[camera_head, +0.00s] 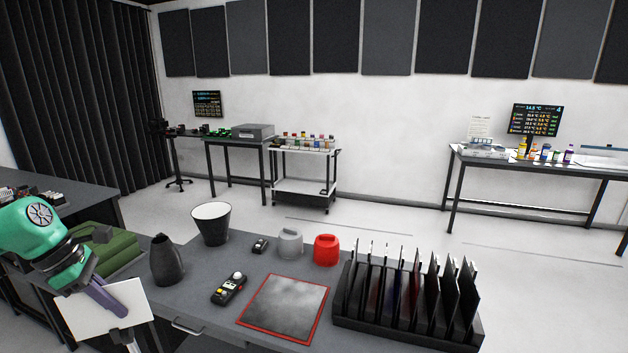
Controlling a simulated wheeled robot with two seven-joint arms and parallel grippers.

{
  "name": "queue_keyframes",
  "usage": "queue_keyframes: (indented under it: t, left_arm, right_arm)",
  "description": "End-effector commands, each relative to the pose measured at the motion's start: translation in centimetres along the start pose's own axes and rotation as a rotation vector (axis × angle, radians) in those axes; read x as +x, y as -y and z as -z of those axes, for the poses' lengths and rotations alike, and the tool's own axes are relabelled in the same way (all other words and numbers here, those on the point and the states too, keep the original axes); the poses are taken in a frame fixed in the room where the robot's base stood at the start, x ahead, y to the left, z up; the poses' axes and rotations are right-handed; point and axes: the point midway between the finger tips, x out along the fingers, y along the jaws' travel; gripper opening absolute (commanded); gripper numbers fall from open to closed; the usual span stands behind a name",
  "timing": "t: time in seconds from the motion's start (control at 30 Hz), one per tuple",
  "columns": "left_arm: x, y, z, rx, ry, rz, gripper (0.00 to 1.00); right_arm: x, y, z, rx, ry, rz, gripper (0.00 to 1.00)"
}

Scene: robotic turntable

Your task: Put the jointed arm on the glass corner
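A flat grey, glass-like square with a red border (287,308) lies on the near table; its corners are bare. A teal jointed arm part with a grey round cap (40,214) comes in from the left, apparently my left arm. Below its dark ring, a purple-grey finger-like piece of my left gripper (108,298) reaches over a white sheet-like panel (85,315). I cannot tell its opening or whether it holds anything. I see no separate jointed arm that I can identify for sure. My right gripper is not in view.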

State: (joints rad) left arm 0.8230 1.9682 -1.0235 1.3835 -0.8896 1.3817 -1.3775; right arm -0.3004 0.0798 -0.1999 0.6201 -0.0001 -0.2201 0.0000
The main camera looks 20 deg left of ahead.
Motion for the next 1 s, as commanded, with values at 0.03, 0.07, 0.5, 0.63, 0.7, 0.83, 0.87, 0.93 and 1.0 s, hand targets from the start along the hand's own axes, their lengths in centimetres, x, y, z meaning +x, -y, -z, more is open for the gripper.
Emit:
queue_keyframes:
  t: [0.03,0.07,0.5,0.63,0.7,0.83,0.87,0.93,1.0]
  left_arm:
    - [0.1,0.0,0.0,0.008,0.000,0.001,0.00]
    - [0.2,0.1,0.0,0.013,0.001,0.004,0.00]
    - [3.0,0.8,0.1,0.110,-0.001,0.043,0.00]
    - [4.2,1.2,-0.1,0.158,0.001,0.062,0.00]
    - [5.0,1.5,-0.1,0.187,0.001,0.075,0.00]
    - [7.2,2.2,-0.4,0.273,0.006,0.110,0.00]
    - [7.8,2.5,-0.5,0.296,0.007,0.120,0.00]
    - [9.1,3.0,-0.8,0.351,0.009,0.143,0.00]
    - [10.6,3.6,-1.1,0.416,0.009,0.168,0.00]
  right_arm:
    - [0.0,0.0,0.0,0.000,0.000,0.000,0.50]
    - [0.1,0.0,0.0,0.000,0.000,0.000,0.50]
    - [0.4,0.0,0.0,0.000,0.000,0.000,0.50]
    - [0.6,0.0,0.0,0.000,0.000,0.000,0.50]
    - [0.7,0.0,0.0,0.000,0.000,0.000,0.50]
    - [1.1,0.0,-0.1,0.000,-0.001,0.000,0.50]
    - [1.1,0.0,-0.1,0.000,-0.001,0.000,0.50]
    - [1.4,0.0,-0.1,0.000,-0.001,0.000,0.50]
    - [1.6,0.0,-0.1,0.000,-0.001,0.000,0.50]
